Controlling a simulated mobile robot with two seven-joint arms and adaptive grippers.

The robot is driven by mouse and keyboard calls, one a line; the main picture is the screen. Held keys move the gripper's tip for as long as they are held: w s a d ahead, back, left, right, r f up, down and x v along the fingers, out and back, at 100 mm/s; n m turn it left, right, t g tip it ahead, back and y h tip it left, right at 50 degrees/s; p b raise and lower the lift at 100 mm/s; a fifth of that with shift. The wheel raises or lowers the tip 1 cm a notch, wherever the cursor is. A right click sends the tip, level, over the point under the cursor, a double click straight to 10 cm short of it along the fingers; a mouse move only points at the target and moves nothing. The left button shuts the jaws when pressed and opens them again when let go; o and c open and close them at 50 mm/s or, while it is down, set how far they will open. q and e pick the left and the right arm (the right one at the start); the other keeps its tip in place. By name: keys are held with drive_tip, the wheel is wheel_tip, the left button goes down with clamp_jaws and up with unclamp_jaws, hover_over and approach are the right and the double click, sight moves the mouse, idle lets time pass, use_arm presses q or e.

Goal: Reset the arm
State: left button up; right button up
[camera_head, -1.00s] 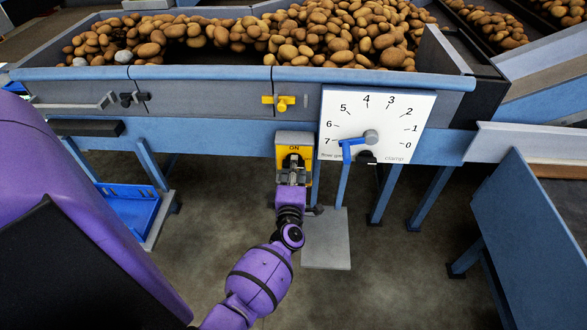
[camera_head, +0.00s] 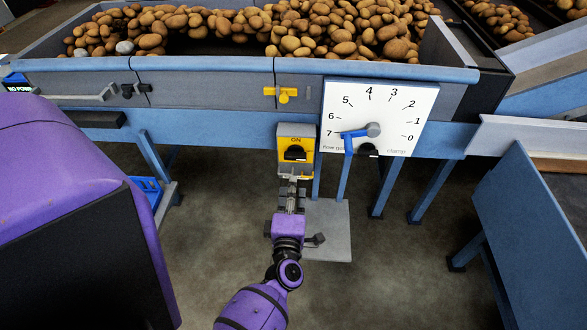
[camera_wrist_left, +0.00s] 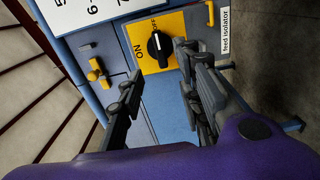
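My left gripper (camera_head: 291,192) is below the yellow feed isolator box (camera_head: 296,133) in the head view, apart from its black knob (camera_head: 295,153). In the left wrist view, the gripper's two fingers (camera_wrist_left: 158,68) stand apart with nothing between them. Beyond them is the yellow plate (camera_wrist_left: 178,35) with the black knob (camera_wrist_left: 161,48), whose white mark points toward the OFF label. My right gripper is in neither view.
A white dial (camera_head: 385,112) with a blue pointer near 7 hangs right of the isolator. A yellow valve handle (camera_head: 284,94) sits above it on the hopper (camera_head: 200,66) of potatoes. Blue legs and a grey floor plate (camera_head: 330,240) stand below. A small sign (camera_head: 17,84) reads NO POWER.

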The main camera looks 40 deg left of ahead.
use_arm(q)
drive_tip(key=shift+s+d, duration=0.2)
drive_tip(key=shift+s, duration=0.1)
idle(0.4)
drive_tip(key=d+m+h+p, duration=0.2)
drive_tip(key=d+m+h, duration=0.6)
drive_tip(key=d+m, duration=0.45)
drive_tip(key=s+f+m+g+p, duration=0.2)
drive_tip(key=s+m, duration=0.4)
drive_tip(key=s, duration=0.8)
drive_tip(key=s+a+f+m+g+h+p, duration=0.1)
drive_tip(key=s+f+m+g, duration=0.3)
drive_tip(key=s, duration=1)
drive_tip(key=shift+s+f+m+g+h+p, duration=0.25)
drive_tip(key=shift+f+m+g+p, duration=0.2)
drive_tip(key=shift+m, duration=0.6)
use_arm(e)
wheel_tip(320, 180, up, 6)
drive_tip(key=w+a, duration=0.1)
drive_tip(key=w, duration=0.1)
use_arm(q)
drive_tip(key=shift+w, duration=0.1)
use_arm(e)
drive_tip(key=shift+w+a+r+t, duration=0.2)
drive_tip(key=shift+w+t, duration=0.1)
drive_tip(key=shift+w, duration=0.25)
